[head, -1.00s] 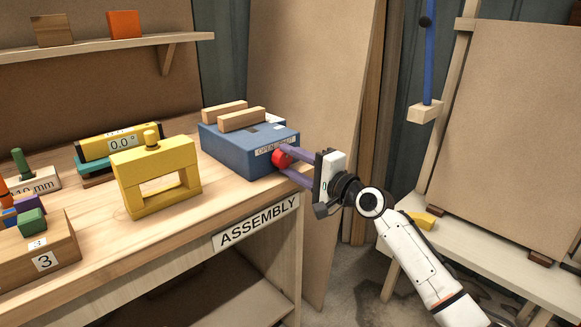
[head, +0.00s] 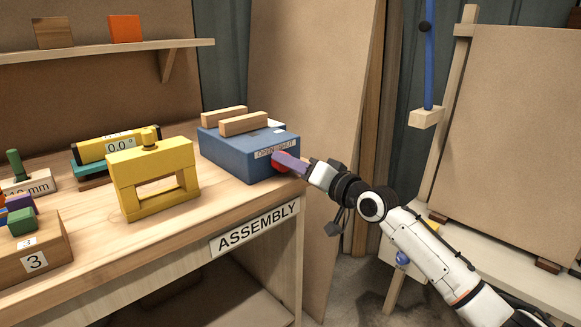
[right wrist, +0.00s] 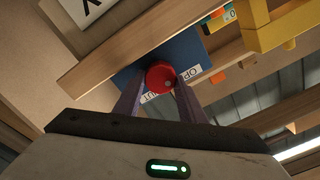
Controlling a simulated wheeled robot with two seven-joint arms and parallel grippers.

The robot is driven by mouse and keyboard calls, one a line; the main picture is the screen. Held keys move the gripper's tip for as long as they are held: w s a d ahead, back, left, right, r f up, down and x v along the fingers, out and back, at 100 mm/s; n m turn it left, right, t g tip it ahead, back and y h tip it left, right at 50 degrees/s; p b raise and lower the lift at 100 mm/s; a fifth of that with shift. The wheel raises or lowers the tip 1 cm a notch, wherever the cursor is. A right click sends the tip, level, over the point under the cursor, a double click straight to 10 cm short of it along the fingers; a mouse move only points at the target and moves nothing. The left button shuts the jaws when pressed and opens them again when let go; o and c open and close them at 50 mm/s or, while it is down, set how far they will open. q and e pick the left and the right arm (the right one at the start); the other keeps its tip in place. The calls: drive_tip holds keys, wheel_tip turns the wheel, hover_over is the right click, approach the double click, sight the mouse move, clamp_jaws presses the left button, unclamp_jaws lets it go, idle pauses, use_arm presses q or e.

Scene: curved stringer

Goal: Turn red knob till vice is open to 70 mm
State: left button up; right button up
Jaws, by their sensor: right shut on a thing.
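The blue vice (head: 248,151) sits at the right end of the assembly bench, with two pale wooden jaws (head: 243,123) on top and a small gap between them. A label reading OPEN and SHUT is on its front face. The red knob (right wrist: 160,76) shows between the purple fingers in the right wrist view; in the head view it is mostly hidden behind them. My right gripper (head: 283,162) is shut on the knob from the front, its wrist rolled so one finger covers the other. My left gripper is not in view.
A yellow block frame (head: 152,178) stands left of the vice, with a yellow level reading 0.0° (head: 110,147) behind it. A numbered wooden block (head: 35,250) with coloured pieces is at the left. A white table (head: 480,265) stands on the right.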

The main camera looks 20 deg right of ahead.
drive_tip(key=shift+n, duration=1.1)
drive_tip(key=o, duration=1)
drive_tip(key=shift+o, duration=0.2)
drive_tip(key=v, duration=1)
drive_tip(key=shift+s+p, duration=0.2)
drive_tip(key=shift+p, duration=0.25)
